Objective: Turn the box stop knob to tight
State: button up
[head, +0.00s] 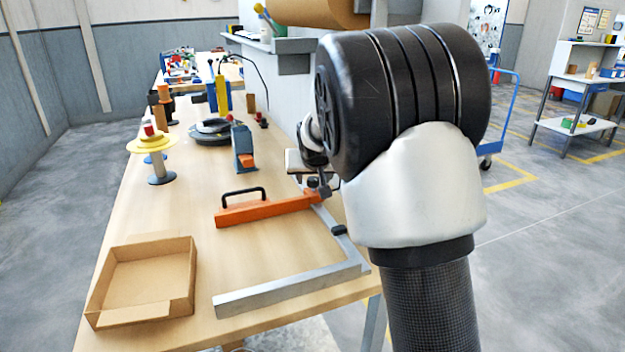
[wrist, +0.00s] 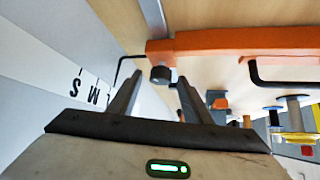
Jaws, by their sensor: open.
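The orange box stop bar (head: 268,209) lies across the table with a black handle on top. It also shows along the top of the wrist view (wrist: 230,42). A small dark round knob (wrist: 160,75) sits at the bar's end, near the metal rail. My gripper (wrist: 160,82) is open, its two fingers pointing at the knob, which appears between the fingertips with space on both sides. I cannot tell whether the fingertips reach around it or touch it. In the head view my arm hides most of the gripper, and any knob marking is not readable.
An L-shaped metal rail (head: 290,288) runs along the table's front and right side. An open cardboard box (head: 145,283) stands at the front left. A spool (head: 158,160) and a blue-and-orange tool (head: 243,147) stand behind the bar. A white panel with size letters (wrist: 95,97) is beside my gripper.

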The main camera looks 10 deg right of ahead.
jog(key=shift+w+f, duration=0.1)
jog(key=c, duration=1.1)
jog(key=shift+a+f+m+h, duration=0.15)
jog(key=shift+a+m+h, duration=0.1)
jog(key=shift+m+h, duration=0.3)
jog(key=shift+o, duration=0.2)
jog(key=shift+m+g+h, duration=0.4)
jog(key=shift+m+h, duration=0.35)
jog(key=shift+m, duration=0.3)
jog(key=o, duration=1.1)
jog(key=shift+c, duration=0.2)
jog(key=shift+r, duration=0.2)
jog(key=p+v, duration=0.2)
jog(key=v, duration=1.5)
jog(key=shift+p, duration=0.4)
